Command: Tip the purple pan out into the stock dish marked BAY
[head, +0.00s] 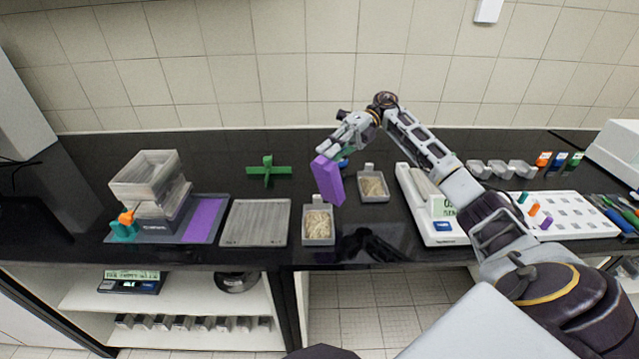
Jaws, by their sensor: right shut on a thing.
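The purple pan (328,181) is held up above the dark bench, tilted steeply on edge. My right gripper (333,152) is shut on its upper part; the fingertips are partly hidden. Two small grey stock dishes with pale grainy contents stand below: the near dish (319,241) is just under and left of the pan, and the far dish (372,199) is to its right. Their labels are too small to read, so I cannot tell which is BAY. I cannot see into the pan. My left gripper is not in view.
A grey tray (256,222) lies left of the near dish. Further left is a sieve stack (150,185) on a base with a purple patch. A green cross-shaped stand (268,170) is behind. A scale (436,215) and a white peg rack (590,222) lie right.

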